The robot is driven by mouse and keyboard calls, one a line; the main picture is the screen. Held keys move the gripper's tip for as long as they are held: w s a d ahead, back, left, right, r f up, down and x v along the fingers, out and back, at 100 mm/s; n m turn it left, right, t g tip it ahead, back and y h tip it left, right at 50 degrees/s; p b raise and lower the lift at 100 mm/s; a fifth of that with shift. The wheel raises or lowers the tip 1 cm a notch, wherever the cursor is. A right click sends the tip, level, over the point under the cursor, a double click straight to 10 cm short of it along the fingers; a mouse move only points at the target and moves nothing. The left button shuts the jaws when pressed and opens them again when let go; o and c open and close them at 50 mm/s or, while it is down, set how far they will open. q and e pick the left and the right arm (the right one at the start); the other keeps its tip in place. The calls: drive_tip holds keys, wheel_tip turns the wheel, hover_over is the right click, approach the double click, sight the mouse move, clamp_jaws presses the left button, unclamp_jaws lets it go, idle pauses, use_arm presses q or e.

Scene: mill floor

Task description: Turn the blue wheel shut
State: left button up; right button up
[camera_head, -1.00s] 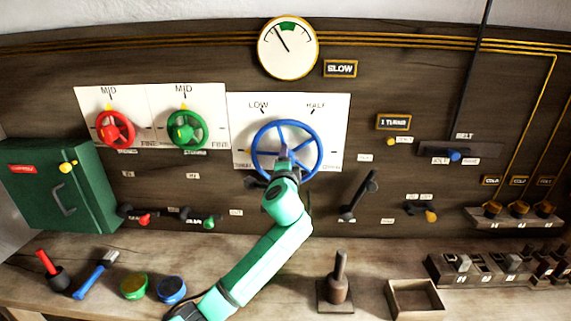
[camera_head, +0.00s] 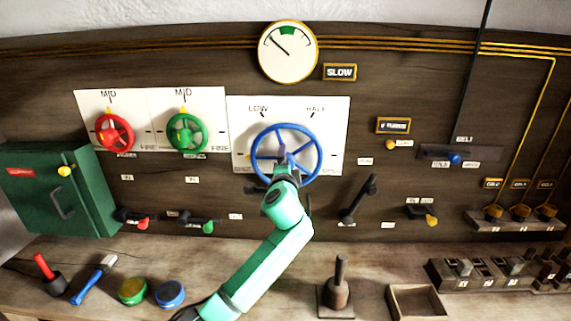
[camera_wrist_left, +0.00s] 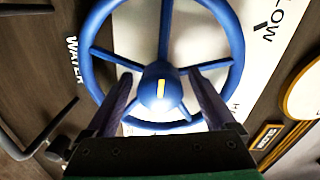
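The blue wheel (camera_head: 314,143) is mounted on a white plate (camera_head: 337,112) marked LOW and HALF, at the middle of the panel. My left gripper (camera_head: 283,160) is at the wheel's centre, its arm rising from the bottom left. The two fingers of my left gripper (camera_wrist_left: 160,85) stand apart on either side of the hub, with small gaps showing. The lower rim is partly hidden by the gripper. My right gripper is not in view.
A round gauge (camera_head: 288,52) hangs above, its needle pointing up-left, beside a SLOW sign (camera_head: 340,72). Red (camera_head: 132,133) and green (camera_head: 204,133) wheels are left of the blue one. A dark lever (camera_head: 358,199) stands close at lower right. A peg (camera_head: 340,285) stands on the bench.

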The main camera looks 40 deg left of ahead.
use_arm(q)
drive_tip(key=shift+s+d+f, duration=0.1)
drive_tip(key=shift+s+d, duration=0.25)
drive_tip(key=shift+s, duration=0.05)
drive_tip(key=b+v, duration=0.3)
drive_tip(key=v, duration=1)
drive_tip(key=shift+s+b, duration=0.25)
drive_tip(key=shift+b, duration=0.15)
drive_tip(key=shift+d, duration=0.15)
